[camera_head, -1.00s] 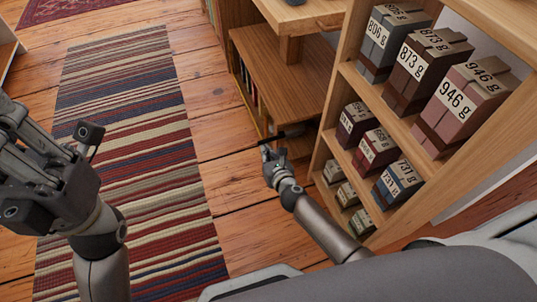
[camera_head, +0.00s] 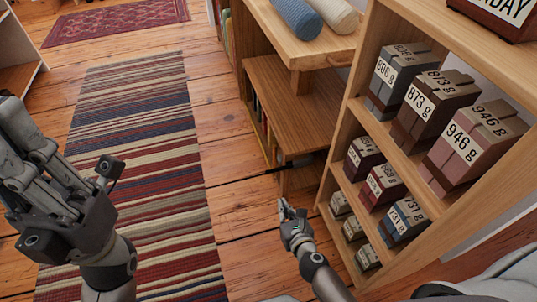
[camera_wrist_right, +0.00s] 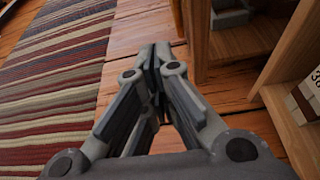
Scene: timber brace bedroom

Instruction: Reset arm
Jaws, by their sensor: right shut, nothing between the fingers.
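My right gripper (camera_head: 284,207) is low in front of the wooden shelf unit in the head view, over the plank floor. Its fingers meet in the right wrist view (camera_wrist_right: 155,60), with nothing between them. My left gripper (camera_head: 50,185) is large at the left edge of the head view, above the striped rug (camera_head: 150,190). Its fingertips are partly cut off, and I cannot tell if they are apart.
A wooden shelf (camera_head: 350,120) at the right holds several boxes with weight labels, such as a 946 g box (camera_head: 470,145). A low wooden unit (camera_head: 290,90) with rolled items on top stands behind my right gripper. The plank floor (camera_head: 230,160) between rug and shelves is clear.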

